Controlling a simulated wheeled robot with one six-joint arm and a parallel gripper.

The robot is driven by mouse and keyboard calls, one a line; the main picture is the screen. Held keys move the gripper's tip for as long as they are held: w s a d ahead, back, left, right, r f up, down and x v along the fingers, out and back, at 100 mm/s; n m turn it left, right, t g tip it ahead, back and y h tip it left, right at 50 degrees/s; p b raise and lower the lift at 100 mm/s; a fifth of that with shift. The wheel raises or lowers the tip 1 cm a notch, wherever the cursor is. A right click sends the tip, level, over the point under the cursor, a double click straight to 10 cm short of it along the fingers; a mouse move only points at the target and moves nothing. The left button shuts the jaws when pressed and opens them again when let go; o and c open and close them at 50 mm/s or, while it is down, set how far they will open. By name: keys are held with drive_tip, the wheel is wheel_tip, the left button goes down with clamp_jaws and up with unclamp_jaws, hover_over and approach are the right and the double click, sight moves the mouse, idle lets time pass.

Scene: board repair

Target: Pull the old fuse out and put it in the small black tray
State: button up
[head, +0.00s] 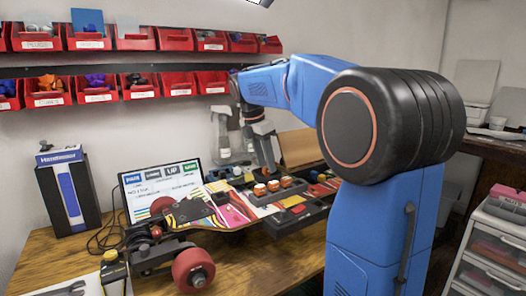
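My gripper (268,168) points down over the back part of the workbench, beyond the skateboard. Its fingertips are small and dark, and I cannot tell whether they are open or hold anything. The skateboard (232,217) lies wheels-forward on the bench, with a dark panel (192,210) on its colourful deck. I cannot make out the old fuse at this size. A low black tray (294,221) with a small red item in it sits right of the board. Behind it, a dark holder (262,199) carries several orange-and-white pieces. I cannot tell which is the small black tray.
A screen (160,188) stands behind the board. A black-and-blue box (68,190) is at the left. Spray bottles (222,140) stand at the back. Red bins (100,88) line the wall. A drawer unit (492,245) is at the right.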

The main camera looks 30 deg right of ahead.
drive_tip(key=v, duration=1.7)
drive_tip(key=shift+r, duration=0.15)
